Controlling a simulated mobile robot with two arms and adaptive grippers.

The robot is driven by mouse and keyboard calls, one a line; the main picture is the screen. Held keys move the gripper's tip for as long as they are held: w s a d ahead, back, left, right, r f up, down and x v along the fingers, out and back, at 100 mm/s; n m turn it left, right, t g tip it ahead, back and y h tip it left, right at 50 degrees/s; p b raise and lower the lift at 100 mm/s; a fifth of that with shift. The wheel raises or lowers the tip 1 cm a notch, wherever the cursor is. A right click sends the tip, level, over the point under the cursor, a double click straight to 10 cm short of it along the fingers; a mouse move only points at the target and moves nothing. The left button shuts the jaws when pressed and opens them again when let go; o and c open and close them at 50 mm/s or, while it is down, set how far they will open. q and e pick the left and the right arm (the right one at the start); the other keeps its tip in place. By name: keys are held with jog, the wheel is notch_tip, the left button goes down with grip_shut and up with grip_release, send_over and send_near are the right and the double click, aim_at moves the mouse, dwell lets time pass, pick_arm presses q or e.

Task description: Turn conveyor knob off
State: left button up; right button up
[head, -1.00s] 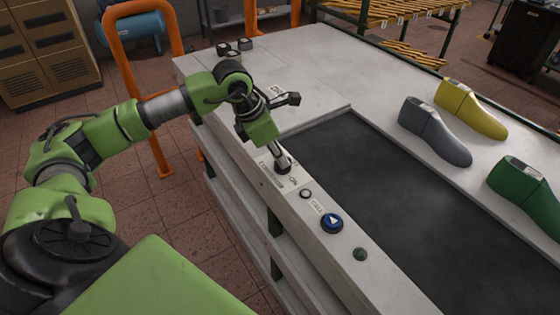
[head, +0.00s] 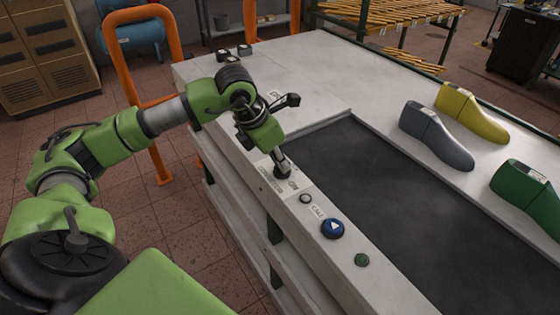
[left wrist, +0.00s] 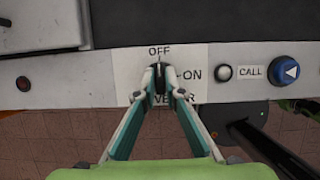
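The black conveyor knob (left wrist: 159,76) sits on the white label plate on the panel, with OFF above it and ON to its right in the left wrist view. Its narrow grip looks upright in that view, in line with OFF. My left gripper (left wrist: 159,70) has its fingertips closed together on the two sides of the knob. In the head view my left gripper (head: 282,171) points down at the panel and hides most of the knob. My right gripper is in neither view.
The dark belt (head: 400,200) lies behind the panel. Grey (head: 434,134), yellow (head: 470,112) and green (head: 526,184) shoe lasts lie on the far ledge.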

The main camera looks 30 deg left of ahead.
pick_arm(q)
jog(key=o, duration=0.3)
jog(key=shift+r, duration=0.1)
jog(key=v, duration=1.2)
jog(key=shift+s, duration=0.1)
